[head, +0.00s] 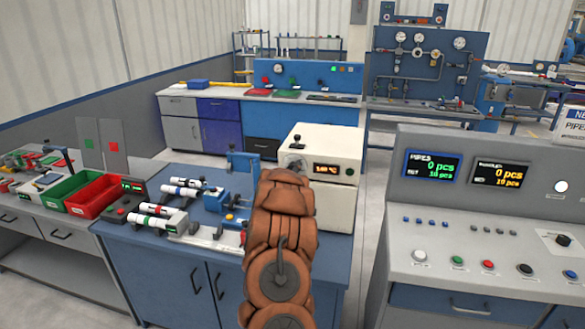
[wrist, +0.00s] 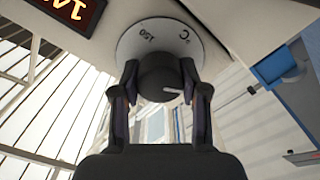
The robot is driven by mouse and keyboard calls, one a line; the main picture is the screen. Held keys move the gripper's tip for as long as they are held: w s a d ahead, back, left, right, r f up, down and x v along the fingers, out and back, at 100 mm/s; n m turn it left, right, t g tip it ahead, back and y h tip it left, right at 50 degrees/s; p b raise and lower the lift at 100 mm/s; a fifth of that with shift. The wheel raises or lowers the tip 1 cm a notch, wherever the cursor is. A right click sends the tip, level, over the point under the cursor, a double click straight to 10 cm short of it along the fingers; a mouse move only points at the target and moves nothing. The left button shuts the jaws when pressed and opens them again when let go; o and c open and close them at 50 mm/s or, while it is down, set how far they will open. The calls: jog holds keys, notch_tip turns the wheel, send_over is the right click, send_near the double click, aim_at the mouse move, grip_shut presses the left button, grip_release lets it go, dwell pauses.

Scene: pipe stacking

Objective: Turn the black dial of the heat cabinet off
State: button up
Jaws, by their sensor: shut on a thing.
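The heat cabinet (head: 330,195) is a cream box on the blue bench, with an orange lit display (head: 326,169) on its front. In the wrist view the black dial (wrist: 160,78) sits on a pale round scale plate (wrist: 158,42) marked "150" and "°C". My gripper (wrist: 160,92) is shut on the dial, one finger on each side.
Pipes in a blue fixture (head: 205,205) lie left of my arm. A green bin (head: 66,192) and a red bin (head: 93,196) stand farther left. A grey control console (head: 480,200) stands at right, with a floor gap between it and the bench.

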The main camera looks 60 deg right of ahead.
jog(key=shift+n, duration=0.4)
jog(key=o, duration=1.1)
jog(key=shift+o, duration=0.2)
jog(key=shift+a, duration=0.1)
jog(key=v, duration=1.2)
